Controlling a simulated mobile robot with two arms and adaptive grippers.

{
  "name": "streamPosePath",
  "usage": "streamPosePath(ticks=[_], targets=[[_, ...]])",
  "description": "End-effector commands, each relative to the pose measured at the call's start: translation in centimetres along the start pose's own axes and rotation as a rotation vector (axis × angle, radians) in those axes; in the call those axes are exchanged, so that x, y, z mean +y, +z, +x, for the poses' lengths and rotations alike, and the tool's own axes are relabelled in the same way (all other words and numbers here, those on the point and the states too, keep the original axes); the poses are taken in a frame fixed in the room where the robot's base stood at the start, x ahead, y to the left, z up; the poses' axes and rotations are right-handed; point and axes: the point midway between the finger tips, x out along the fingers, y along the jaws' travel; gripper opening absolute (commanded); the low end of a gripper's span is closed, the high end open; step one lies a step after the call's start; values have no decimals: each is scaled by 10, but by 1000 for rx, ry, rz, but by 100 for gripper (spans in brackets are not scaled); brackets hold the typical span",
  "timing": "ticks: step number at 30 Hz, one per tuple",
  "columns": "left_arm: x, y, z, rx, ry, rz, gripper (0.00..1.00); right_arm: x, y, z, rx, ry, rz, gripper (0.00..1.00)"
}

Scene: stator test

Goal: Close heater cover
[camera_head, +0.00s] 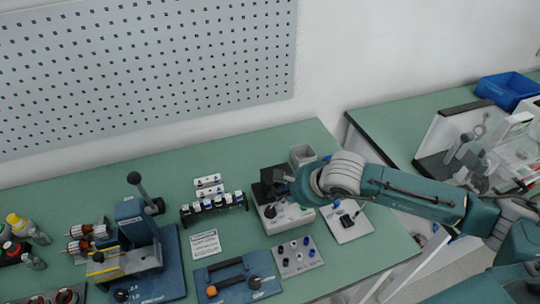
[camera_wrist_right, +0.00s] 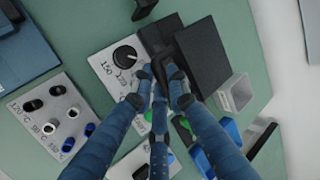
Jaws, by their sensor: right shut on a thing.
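The heater is a light grey box with a round black dial (camera_head: 283,219) near the front edge of the right half of the table. Its dark heater cover (camera_head: 266,188) stands above the back of the box. In the wrist view the dark cover (camera_wrist_right: 208,58) is a broad flat plate beside a second black part, with the dial box (camera_wrist_right: 110,62) to its left. My right gripper (camera_head: 288,178) reaches in from the right. Its fingertips (camera_wrist_right: 165,82) are closed on the near edge of the cover; the exact contact is partly hidden by the fingers. My left gripper is out of view.
A grey panel with knobs (camera_head: 297,258) lies in front, and another plate (camera_head: 350,222) lies right, under my arm. Bare green table (camera_head: 240,160) lies behind.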

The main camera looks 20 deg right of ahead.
Motion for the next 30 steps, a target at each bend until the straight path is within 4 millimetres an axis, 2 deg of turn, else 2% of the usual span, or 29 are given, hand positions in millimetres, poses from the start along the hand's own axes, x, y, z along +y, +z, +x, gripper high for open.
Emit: streamPosePath(ticks=[1, 2, 3, 14, 17, 27, 30], targets=[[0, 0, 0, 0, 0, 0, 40, -6, 0, 0, -1, -14, 2, 16], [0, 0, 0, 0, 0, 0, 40, -6, 0, 0, -1, -14, 2, 22], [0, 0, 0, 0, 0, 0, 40, -6, 0, 0, 0, -14, 2, 24], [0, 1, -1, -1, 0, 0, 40, -5, 0, -2, 1, -10, 0, 24], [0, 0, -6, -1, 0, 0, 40, -9, 1, -8, 1, -10, 0, 24], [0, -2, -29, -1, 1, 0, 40, -36, 9, -47, 1, -8, -1, 24], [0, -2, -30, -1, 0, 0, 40, -38, 10, -51, 0, -8, -2, 24]])
